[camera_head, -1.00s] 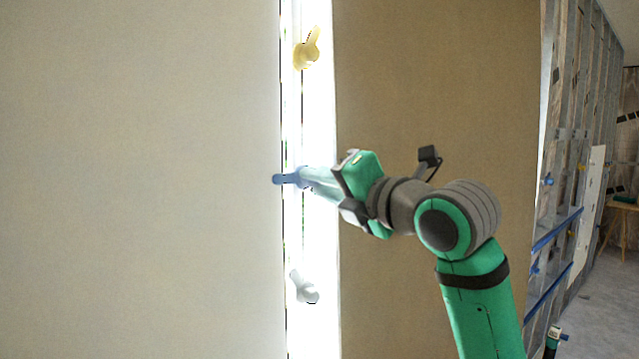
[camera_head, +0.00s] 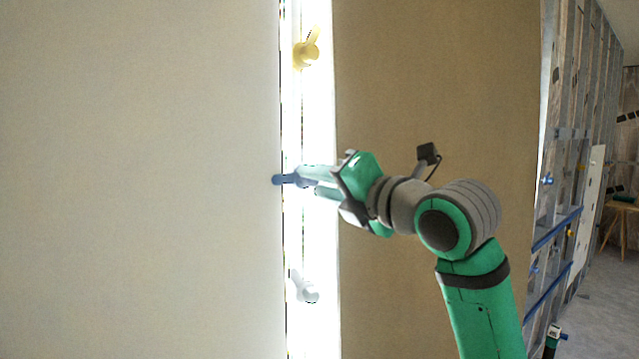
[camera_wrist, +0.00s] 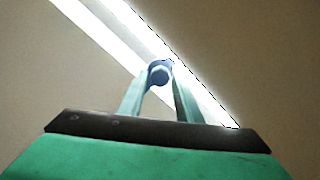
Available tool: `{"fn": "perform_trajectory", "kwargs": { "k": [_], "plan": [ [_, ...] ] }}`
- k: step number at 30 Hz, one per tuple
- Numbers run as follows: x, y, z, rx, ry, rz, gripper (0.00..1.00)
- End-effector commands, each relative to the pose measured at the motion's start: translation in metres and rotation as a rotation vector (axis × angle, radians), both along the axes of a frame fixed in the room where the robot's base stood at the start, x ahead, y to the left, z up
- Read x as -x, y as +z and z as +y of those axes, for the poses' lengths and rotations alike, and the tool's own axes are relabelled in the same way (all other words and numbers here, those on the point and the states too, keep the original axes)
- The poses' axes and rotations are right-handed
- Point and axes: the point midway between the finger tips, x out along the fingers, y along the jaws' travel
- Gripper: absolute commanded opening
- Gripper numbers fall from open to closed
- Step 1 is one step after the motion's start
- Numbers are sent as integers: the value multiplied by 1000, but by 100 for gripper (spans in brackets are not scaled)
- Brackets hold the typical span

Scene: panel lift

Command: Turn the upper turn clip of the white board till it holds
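The pale white board (camera_head: 140,180) fills the left of the head view, its right edge beside a bright gap. Along the gap sit a yellow clip (camera_head: 306,53) at the top, a blue clip (camera_head: 290,180) in the middle and a white clip (camera_head: 305,288) lower down. The blue clip lies level, its left end across the board's edge. In the wrist view the blue clip (camera_wrist: 160,72) shows between my gripper's fingertips (camera_wrist: 162,80). Contact is hard to judge.
A brown panel (camera_head: 435,90) stands right of the gap, behind my arm. Farther right are a metal stud frame (camera_head: 566,130) with blue rails and a small wooden table (camera_head: 622,207). Grey floor shows at the lower right.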

Motion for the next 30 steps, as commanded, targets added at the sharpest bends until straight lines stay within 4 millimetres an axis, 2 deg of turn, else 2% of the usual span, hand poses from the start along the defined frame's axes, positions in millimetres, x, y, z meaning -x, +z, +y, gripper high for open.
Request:
{"fn": "perform_trajectory", "kwargs": {
  "k": [5,18,24,30],
  "plan": [
    [11,0,-9,-1,-3,-1,32],
    [73,0,-54,0,-2,-2,32],
    [86,0,-63,0,-1,1,32],
    [87,0,-64,0,0,0,32]
  ]
}}
